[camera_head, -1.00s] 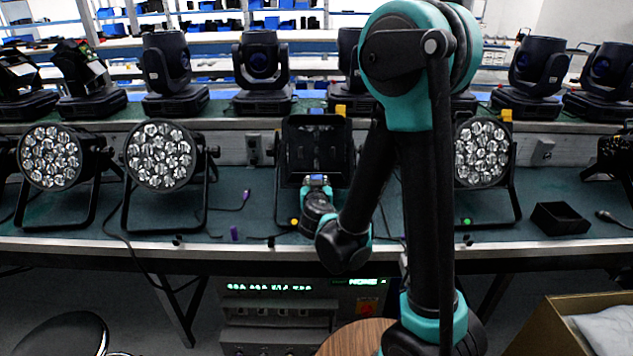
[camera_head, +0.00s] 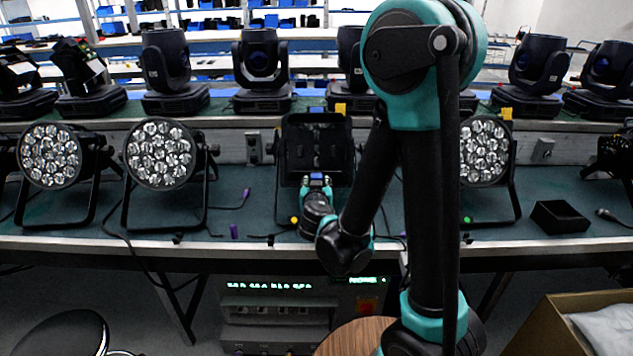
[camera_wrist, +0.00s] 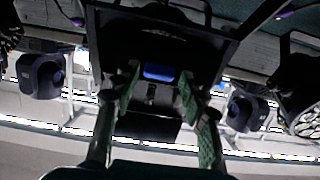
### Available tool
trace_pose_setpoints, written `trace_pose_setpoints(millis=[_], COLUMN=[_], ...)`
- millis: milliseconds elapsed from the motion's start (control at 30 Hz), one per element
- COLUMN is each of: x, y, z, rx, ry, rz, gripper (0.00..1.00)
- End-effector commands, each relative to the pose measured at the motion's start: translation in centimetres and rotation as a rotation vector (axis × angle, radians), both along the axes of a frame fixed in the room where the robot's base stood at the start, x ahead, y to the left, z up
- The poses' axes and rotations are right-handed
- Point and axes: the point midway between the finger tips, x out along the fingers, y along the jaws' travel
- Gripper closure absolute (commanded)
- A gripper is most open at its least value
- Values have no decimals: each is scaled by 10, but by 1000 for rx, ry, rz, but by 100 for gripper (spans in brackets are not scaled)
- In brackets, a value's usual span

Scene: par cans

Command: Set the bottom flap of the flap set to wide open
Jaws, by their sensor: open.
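The flap set (camera_head: 317,120) is a black, box-like frame with flaps, upright on the bench at the middle of the head view. My gripper (camera_head: 315,181) is in front of its lower part and hides some of it. The wrist view looks upside down. There, a broad dark panel (camera_wrist: 165,42), which appears to be the bottom flap, fills the upper middle. My gripper (camera_wrist: 158,92) has its two green fingers apart, with a blue patch and dark parts of the fixture showing between them. I cannot tell whether a finger touches the flap, nor the flap's exact angle.
Round par cans (camera_head: 160,153) stand to the left, and another par can (camera_head: 482,150) stands to the right, partly behind my arm. Moving-head lights (camera_head: 262,70) line the shelf behind. Cables lie on the bench (camera_head: 250,222).

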Motion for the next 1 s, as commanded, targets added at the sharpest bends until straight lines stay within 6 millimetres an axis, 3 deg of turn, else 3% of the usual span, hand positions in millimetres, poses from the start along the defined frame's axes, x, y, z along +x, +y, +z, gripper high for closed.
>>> trace_pose_setpoints(millis=[300, 500, 700, 1000], x=[-62, -89, -103, -105], y=[1, 0, 0, -1], z=[13, 19, 21, 22], rx=[0, 0, -1, 0], ry=[0, 0, 0, 0], rz=[6, 3, 2, 0], gripper=[57, 57, 57, 57])
